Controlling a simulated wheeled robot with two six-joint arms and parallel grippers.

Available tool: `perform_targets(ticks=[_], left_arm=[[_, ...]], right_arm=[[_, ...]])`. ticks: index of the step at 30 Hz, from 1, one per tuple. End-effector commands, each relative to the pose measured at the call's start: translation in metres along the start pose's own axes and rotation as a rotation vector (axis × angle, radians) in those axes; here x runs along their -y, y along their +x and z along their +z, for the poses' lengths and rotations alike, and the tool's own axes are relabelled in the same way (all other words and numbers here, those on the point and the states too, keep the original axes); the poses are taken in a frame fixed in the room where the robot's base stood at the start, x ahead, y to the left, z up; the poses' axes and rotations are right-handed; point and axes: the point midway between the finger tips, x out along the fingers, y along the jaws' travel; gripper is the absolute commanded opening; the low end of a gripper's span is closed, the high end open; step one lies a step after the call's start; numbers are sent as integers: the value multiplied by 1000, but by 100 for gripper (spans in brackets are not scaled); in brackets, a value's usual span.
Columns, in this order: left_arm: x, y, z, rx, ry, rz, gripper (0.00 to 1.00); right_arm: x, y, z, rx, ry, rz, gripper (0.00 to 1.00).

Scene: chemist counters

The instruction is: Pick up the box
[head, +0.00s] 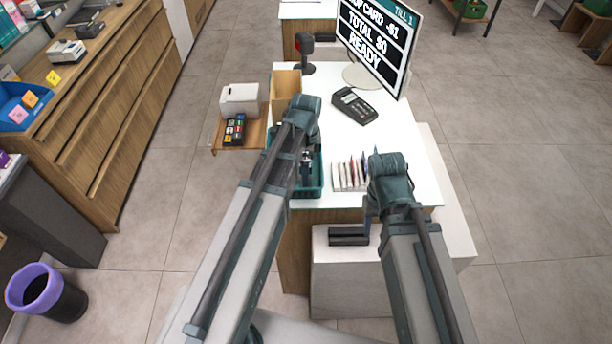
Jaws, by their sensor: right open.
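A tan open-topped box (284,82) stands at the back left of the white counter (409,150); I cannot tell if it is the task's box. A teal basket (314,183) sits nearer on the counter, partly hidden by my left arm. My left gripper (305,172) is over or in the basket, and its fingers are too small and covered to read.
A row of thin upright packets (350,175) stands right of the basket. A card terminal (354,106), a till screen (376,42) and a scanner (304,52) are behind. A white printer (240,100) sits on a left side shelf. A purple-rimmed bin (45,292) stands on the floor.

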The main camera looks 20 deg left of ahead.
Motion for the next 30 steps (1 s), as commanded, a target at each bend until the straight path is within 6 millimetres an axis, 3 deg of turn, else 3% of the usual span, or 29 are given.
perform_targets(ticks=[5,6,18,20,30], left_arm=[[0,-1,0,0,0,0,100],[0,-1,0,0,0,0,96],[0,-1,0,0,0,0,24],[0,-1,0,0,0,0,16],[0,-5,0,0,0,0,16]], right_arm=[[0,-1,0,0,0,0,50],[0,-1,0,0,0,0,50],[0,-1,0,0,0,0,50],[0,-1,0,0,0,0,50],[0,-5,0,0,0,0,50]])
